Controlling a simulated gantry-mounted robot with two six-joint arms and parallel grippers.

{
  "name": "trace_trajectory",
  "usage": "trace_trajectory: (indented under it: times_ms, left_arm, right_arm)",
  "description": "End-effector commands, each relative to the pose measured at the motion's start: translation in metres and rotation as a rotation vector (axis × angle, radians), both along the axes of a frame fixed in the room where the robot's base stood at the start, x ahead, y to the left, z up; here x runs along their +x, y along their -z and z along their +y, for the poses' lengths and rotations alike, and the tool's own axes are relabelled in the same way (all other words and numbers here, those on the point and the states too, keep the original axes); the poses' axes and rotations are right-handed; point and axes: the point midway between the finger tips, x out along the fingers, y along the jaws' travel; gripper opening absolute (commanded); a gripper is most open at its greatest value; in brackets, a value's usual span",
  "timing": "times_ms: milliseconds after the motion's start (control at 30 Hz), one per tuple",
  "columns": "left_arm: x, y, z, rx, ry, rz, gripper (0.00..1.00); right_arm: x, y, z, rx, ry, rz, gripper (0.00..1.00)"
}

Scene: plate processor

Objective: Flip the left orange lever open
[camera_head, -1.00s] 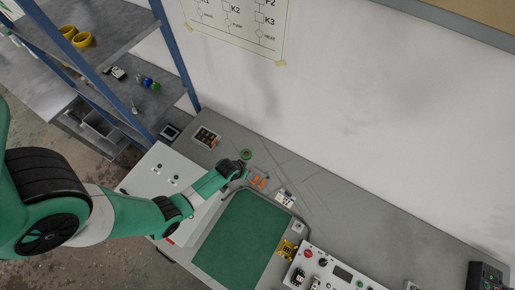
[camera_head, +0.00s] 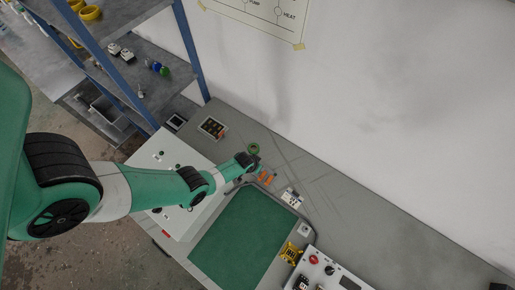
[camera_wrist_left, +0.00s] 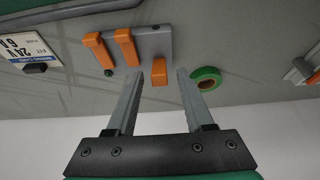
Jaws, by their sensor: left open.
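A grey block (camera_wrist_left: 152,45) with several orange levers lies on the bench. In the left wrist view, two longer orange levers (camera_wrist_left: 125,47) are on the left of the block. A shorter-looking orange lever (camera_wrist_left: 160,71) is at its right end. My left gripper (camera_wrist_left: 171,70) is open, with its fingertips close to this end lever, which shows between them; contact cannot be told. In the head view, my left gripper (camera_head: 257,170) is at the block, beside two visible orange levers (camera_head: 266,178), and hides part of it. My right gripper is not in view.
A green tape roll (camera_wrist_left: 207,79) lies beside the block, right of the fingers in the wrist view. A labelled white device (camera_head: 291,197), green mat (camera_head: 240,235), yellow part (camera_head: 291,252) and control box (camera_head: 325,272) are nearby. A wall (camera_head: 400,120) stands behind the bench.

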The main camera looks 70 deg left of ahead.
Motion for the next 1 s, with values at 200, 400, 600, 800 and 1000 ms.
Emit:
trace_trajectory:
  times_ms: [200, 400, 600, 800, 1000]
  left_arm:
    - [0.0, 0.0, 0.0, 0.0, 0.0, 0.0, 0.24]
    - [0.0, 0.0, 0.0, -0.001, 0.0, 0.001, 0.0]
    - [0.0, 0.0, 0.0, -0.003, 0.0, 0.005, 0.0]
    - [0.008, 0.003, 0.006, -0.075, -0.002, 0.109, 0.0]
    - [0.01, 0.001, 0.008, -0.136, 0.0, 0.195, 0.0]
  right_arm:
    - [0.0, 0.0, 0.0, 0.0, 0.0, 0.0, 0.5]
    - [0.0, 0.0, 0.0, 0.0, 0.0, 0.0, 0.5]
    - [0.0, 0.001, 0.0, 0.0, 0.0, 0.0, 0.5]
    - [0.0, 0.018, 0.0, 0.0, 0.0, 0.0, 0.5]
    - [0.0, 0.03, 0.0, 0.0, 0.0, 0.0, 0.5]
